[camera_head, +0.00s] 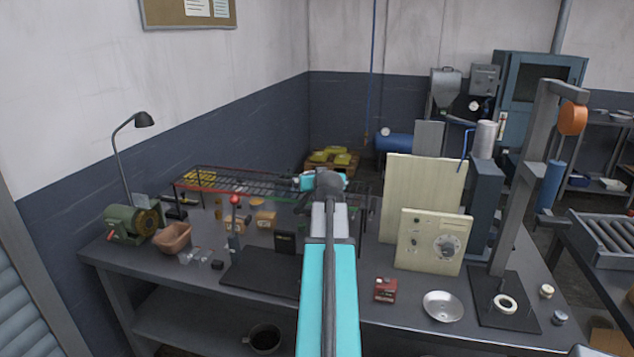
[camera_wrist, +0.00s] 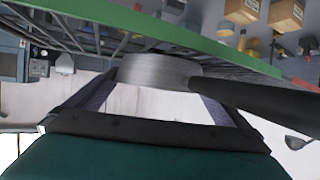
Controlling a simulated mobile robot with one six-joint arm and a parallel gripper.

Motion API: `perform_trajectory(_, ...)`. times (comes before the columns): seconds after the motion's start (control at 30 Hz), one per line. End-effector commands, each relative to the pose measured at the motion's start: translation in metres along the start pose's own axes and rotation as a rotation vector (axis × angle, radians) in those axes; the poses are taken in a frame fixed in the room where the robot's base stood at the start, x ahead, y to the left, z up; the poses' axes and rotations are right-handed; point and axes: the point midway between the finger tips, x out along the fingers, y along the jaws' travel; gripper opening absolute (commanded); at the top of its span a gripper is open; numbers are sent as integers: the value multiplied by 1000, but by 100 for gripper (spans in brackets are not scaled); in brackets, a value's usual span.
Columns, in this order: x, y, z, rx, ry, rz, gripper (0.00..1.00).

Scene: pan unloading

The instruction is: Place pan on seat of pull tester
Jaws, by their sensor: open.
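A brushed-metal pan (camera_wrist: 160,72) with a long dark handle (camera_wrist: 255,98) shows in the wrist view, in front of and between the tips of my open gripper (camera_wrist: 158,88). I cannot tell whether the fingers touch it. In the head view my gripper (camera_head: 318,182) is by the right part of the wire rack; my arm hides much there, and I cannot make out the pan. The pull tester (camera_head: 528,180) stands at the right of the bench, a grey column with an orange dial. A pale ring-shaped seat (camera_head: 504,303) lies on its dark base, with nothing on it.
The wire rack (camera_head: 215,178) runs along the back; its green edge (camera_wrist: 200,28) crosses the wrist view. A shallow metal dish (camera_head: 443,306) and red box (camera_head: 385,289) stand left of the tester's base. A cream panel with a dial (camera_head: 432,241) rises behind them.

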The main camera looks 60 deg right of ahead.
Motion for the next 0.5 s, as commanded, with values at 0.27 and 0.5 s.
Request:
perform_trajectory(0.27,-32,0,2,0,2,1,100)
perform_trajectory(0.5,-62,0,3,0,2,1,100)
